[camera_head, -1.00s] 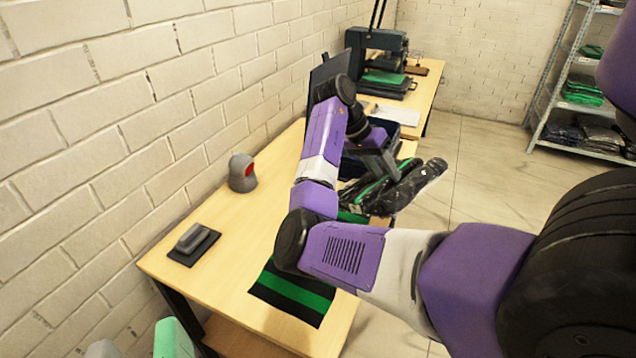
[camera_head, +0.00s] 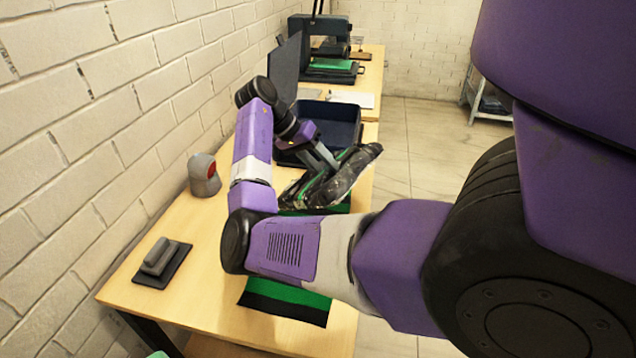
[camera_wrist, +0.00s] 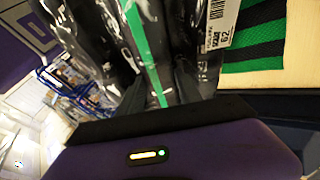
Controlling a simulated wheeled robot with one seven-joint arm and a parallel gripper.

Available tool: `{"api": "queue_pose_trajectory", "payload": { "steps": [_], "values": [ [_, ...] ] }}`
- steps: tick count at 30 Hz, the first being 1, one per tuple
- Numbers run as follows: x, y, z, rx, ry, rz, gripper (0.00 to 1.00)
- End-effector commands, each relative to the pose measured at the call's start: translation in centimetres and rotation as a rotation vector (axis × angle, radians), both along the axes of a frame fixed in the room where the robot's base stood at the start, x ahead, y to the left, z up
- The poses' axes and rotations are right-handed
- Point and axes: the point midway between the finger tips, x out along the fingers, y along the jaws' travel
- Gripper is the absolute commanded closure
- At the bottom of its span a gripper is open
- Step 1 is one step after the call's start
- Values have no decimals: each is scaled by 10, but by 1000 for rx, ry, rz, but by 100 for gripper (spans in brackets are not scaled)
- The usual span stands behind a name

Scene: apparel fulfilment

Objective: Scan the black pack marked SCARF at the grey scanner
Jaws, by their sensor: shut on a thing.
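My gripper (camera_head: 326,160) is shut on a black, glossy pack (camera_head: 335,184) with a green stripe. It holds the pack tilted above the table's right part, close in front of the dark blue bin. In the wrist view the pack (camera_wrist: 100,35) fills the upper middle, with a white barcode label (camera_wrist: 222,25) at its right edge. The label's small print is tilted and seems to read SCARF. The grey scanner (camera_head: 203,178), a rounded dome with a red window, stands on the table by the wall, left of my gripper and apart from the pack.
The wooden table (camera_head: 200,270) is clear between scanner and arm. A black pad with a grey block (camera_head: 160,258) lies at front left. A green-and-black striped cloth (camera_head: 285,300) lies under my arm. A dark blue bin (camera_head: 345,112) and an upright dark panel (camera_head: 285,68) stand behind.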

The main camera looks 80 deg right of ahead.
Motion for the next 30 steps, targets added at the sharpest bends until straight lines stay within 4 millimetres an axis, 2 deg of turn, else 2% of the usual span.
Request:
{"api": "queue_pose_trajectory", "payload": {
  "steps": [1, 4, 14, 30],
  "values": [
    [0, 0, -12, 2, 4, -1, 100],
    [0, 0, -25, 4, 9, -1, 100],
    [4, -2, -41, 10, 17, 0, 100],
    [55, -30, -69, 11, 16, 1, 100]
  ]
}}
